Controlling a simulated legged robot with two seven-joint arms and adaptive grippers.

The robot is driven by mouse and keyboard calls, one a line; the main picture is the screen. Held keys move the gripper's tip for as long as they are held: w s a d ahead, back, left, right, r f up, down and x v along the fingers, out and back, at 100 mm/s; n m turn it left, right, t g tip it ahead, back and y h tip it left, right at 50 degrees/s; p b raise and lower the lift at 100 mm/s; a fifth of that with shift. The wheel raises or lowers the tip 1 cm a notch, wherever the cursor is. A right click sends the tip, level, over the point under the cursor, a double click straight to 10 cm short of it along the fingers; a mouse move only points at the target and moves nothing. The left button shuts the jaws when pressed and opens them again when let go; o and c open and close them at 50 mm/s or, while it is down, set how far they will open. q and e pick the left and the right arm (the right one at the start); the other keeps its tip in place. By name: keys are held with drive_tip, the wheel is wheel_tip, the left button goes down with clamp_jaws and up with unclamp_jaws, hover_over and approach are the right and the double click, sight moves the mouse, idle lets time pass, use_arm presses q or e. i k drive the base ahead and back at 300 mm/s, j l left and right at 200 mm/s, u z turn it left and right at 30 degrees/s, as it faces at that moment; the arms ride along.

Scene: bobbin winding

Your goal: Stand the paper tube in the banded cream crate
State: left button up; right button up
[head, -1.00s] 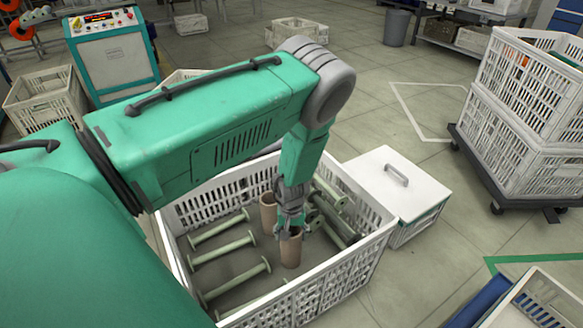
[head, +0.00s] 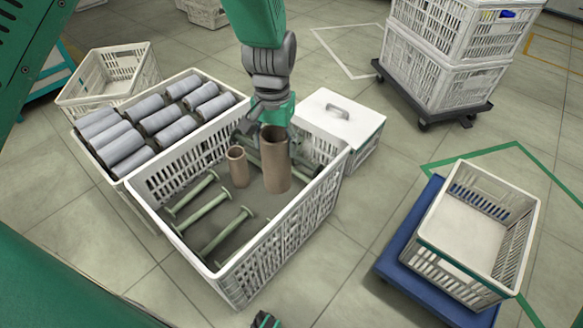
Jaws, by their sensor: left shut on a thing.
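My left gripper (head: 268,122) comes down from the top of the head view and is shut on a brown paper tube (head: 276,165) near its top rim. The tube is upright and appears raised within or above the large white crate (head: 283,235). A second brown tube (head: 238,168) stands in that crate, left of the held one.
Several green bobbins (head: 228,232) lie in the large crate. Behind it stands a crate of grey rolls (head: 118,150). A lidded white box (head: 342,112) adjoins its right side. The cream crate sits on a blue base (head: 397,262). Stacked crates (head: 445,65) stand farther back.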

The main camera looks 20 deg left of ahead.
sight(462, 234)
drive_tip(key=z, duration=1.2)
drive_tip(key=i+l+z, duration=0.2)
drive_tip(key=i, duration=0.15)
drive_tip(key=i+z, duration=0.2)
drive_tip(key=i, duration=0.1)
